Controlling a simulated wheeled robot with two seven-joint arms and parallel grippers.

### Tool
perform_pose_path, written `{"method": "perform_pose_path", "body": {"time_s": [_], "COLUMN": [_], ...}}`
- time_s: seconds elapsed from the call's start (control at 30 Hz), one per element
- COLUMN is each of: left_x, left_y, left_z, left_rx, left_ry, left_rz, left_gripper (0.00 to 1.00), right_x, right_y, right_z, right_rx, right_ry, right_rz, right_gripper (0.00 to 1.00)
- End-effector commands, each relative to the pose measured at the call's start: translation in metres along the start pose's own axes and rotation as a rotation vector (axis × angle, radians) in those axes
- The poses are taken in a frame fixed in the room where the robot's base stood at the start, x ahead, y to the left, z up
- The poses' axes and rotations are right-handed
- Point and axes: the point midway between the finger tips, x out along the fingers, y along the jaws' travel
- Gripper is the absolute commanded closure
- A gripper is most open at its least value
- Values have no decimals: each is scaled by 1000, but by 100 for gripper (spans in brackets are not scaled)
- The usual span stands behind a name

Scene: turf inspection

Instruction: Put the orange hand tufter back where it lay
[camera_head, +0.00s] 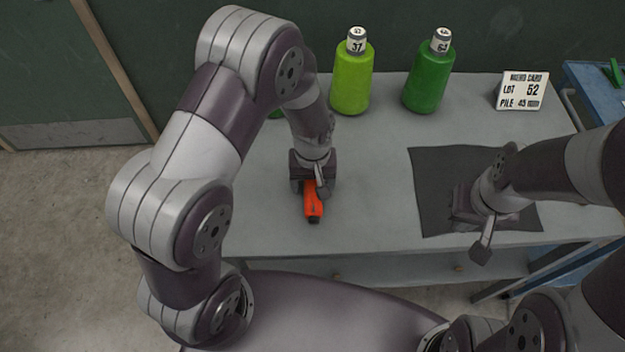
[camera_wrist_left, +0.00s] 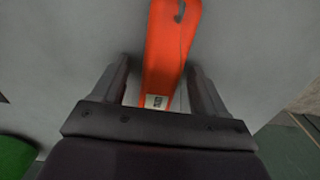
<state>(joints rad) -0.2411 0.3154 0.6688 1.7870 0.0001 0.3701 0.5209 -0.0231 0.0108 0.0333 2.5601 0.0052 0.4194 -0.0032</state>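The orange hand tufter (camera_head: 313,207) lies on the grey bench top in front of my left gripper's wrist. In the left wrist view the tufter (camera_wrist_left: 170,50) runs between the two fingers, with a small pale label near the palm. My left gripper (camera_head: 311,188) points down over the tufter's rear part. Its fingers (camera_wrist_left: 165,85) stand apart on both sides, with a gap showing beside the tufter. My right gripper (camera_head: 476,238) hangs over the front of a dark mat (camera_head: 440,170). Nothing shows in it, and its finger gap is unclear.
Another green thing is mostly hidden by my left arm. A card reading lot 52 (camera_head: 521,91) stands back right. A blue cart (camera_head: 595,100) is at the right.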

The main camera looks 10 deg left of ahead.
Motion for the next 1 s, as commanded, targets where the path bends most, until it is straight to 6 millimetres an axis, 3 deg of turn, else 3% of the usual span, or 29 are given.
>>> {"method": "perform_pose_path", "body": {"time_s": [0.2,0.33,0.6,0.83,0.93,1.0], "left_x": [-1,-12,-82,-119,-126,-128], "left_y": [0,1,1,-1,-22,-47], "left_z": [0,-1,-1,0,9,22], "left_rx": [0,0,0,2,53,125], "left_ry": [0,3,6,3,20,47], "left_rz": [0,2,4,2,10,19], "left_gripper": [28,28,28,28,28,28], "right_x": [0,0,6,7,7,7], "right_y": [0,0,0,0,0,0], "right_z": [0,0,1,1,1,1], "right_rx": [0,0,0,0,0,0], "right_ry": [0,0,0,0,0,0], "right_rz": [0,0,0,0,0,0], "right_gripper": [100,100,100,100,100,100]}}
